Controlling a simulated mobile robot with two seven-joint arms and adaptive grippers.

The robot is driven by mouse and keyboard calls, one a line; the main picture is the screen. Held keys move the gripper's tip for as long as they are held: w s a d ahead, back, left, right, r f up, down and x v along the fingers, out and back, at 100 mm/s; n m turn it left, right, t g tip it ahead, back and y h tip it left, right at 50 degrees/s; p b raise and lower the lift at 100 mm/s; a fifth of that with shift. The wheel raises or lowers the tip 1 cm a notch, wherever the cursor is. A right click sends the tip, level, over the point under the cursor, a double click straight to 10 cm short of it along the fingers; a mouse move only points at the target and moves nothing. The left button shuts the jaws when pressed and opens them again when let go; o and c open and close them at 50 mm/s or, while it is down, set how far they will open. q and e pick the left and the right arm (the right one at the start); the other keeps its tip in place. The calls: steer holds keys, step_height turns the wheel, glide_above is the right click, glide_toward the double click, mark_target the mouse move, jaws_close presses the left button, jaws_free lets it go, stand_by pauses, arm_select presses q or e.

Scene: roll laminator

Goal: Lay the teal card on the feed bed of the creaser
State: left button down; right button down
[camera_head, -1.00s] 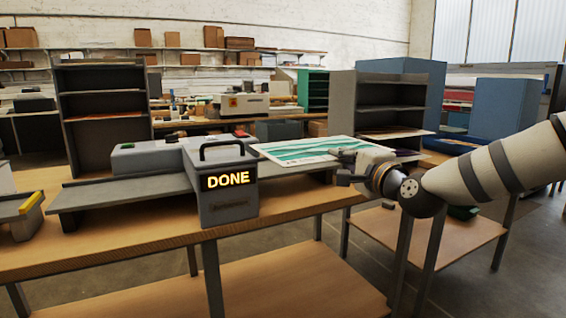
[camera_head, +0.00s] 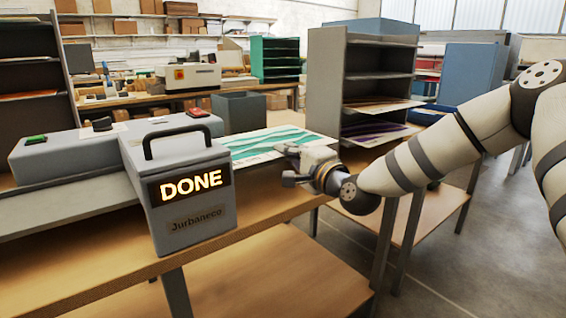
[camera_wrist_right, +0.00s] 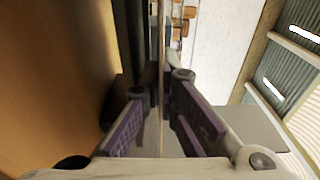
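The teal card (camera_head: 262,143), white with teal wavy stripes, lies flat behind and right of the grey machine (camera_head: 185,200) reading "DONE". My right gripper (camera_head: 287,165) is at the card's near right edge, its fingers apart above and below. In the right wrist view the open gripper (camera_wrist_right: 163,90) has a thin sheet, seen edge-on (camera_wrist_right: 161,60), between its purple-padded fingers; no clear contact shows. The left gripper is out of view. No feed bed that I can identify as the creaser's is in view.
A grey rack (camera_head: 327,80) with coloured sheets on its shelves stands right behind the card. A dark grey bin (camera_head: 240,112) and a green shelf unit (camera_head: 275,60) stand further back. The wooden bench (camera_head: 275,205) is bare in front of the card.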

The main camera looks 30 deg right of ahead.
steer(key=shift+f, duration=1.3)
steer(key=c, duration=1.8)
jaws_free()
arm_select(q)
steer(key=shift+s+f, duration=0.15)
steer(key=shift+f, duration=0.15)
